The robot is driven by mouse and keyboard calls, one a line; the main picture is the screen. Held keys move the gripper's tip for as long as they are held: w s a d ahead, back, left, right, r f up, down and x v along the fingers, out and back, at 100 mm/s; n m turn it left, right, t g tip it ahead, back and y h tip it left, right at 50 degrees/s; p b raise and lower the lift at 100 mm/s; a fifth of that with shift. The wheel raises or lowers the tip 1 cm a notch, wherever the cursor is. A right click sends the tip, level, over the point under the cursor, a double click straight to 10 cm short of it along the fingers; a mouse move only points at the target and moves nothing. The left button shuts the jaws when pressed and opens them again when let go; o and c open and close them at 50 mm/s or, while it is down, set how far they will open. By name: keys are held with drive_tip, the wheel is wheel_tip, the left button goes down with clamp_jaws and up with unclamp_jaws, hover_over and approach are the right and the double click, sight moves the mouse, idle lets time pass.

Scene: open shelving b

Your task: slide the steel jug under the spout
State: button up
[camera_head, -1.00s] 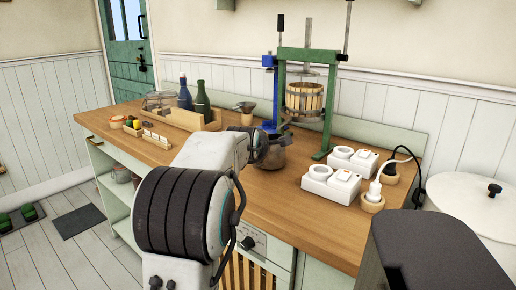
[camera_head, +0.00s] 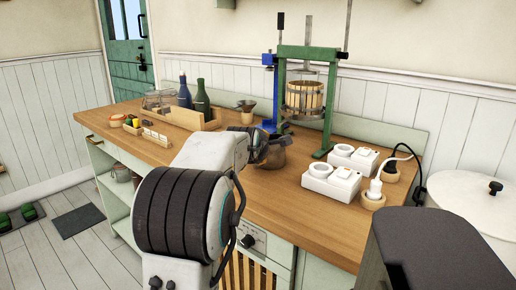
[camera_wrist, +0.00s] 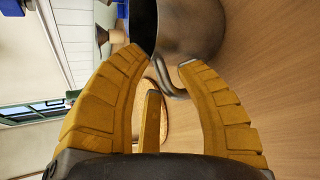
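The steel jug (camera_head: 276,152) stands on the wooden counter in front of the green-framed press, partly hidden by my arm. In the wrist view its dark, rounded body (camera_wrist: 195,28) lies just beyond my fingertips. A curved handle-like metal piece (camera_wrist: 166,80) shows between the fingers. My gripper (camera_wrist: 163,62) has its yellow fingers spread, with a gap between the tips; contact with the jug is unclear. The press (camera_head: 304,95) holds a slatted wooden basket. I cannot make out its spout clearly.
White switch boxes (camera_head: 331,180), a white plug on a round wooden base (camera_head: 373,198) and a cord stand to the right. A wooden crate (camera_head: 190,118) and bottles (camera_head: 202,100) stand to the left. The front of the counter (camera_head: 285,220) is clear.

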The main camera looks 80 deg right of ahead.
drive_tip(key=shift+a, duration=0.15)
drive_tip(key=v, duration=1.2)
idle(0.3)
